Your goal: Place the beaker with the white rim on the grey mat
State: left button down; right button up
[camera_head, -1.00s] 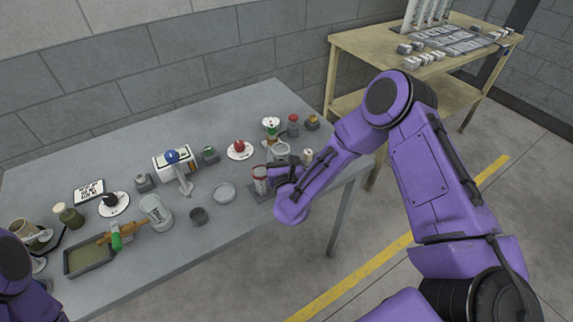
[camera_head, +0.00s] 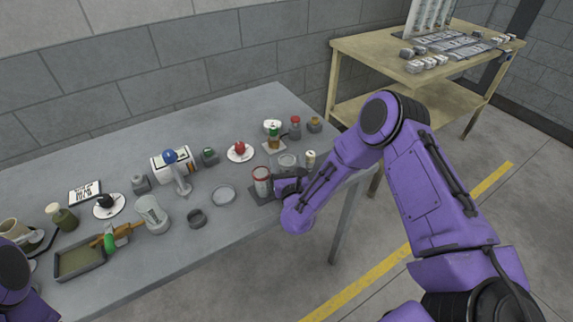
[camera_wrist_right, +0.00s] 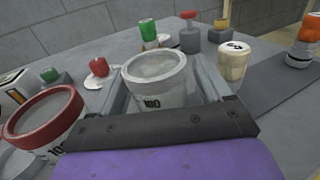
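A pale beaker marked 100 with a whitish-grey rim (camera_wrist_right: 155,68) stands upright between the fingers of my right gripper (camera_wrist_right: 160,90). It also shows in the head view (camera_head: 288,160). The fingers lie close along both its sides and look shut on it; its base is hidden. In the head view the right gripper (camera_head: 287,184) is at the table's right end. A red-rimmed beaker (camera_head: 262,181) stands beside it, to the left in the wrist view (camera_wrist_right: 45,118). My left gripper is out of view.
A pale vial (camera_head: 310,158) stands close right of the held beaker. A shallow dish (camera_head: 223,195), a dark ring (camera_head: 197,218) and another beaker (camera_head: 152,213) are to the left.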

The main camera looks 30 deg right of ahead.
jog(key=shift+r+p, duration=0.35)
jog(key=shift+r, duration=0.05)
jog(key=b+v, duration=0.2)
jog(key=v, duration=0.3)
jog(key=b+v, duration=0.1)
jog(key=v, duration=0.5)
jog(key=shift+a+f+b, duration=0.1)
jog(key=shift+f+b, duration=0.1)
jog(key=shift+b, duration=0.15)
jog(key=shift+s+a+r, duration=0.1)
jog(key=shift+s, duration=0.4)
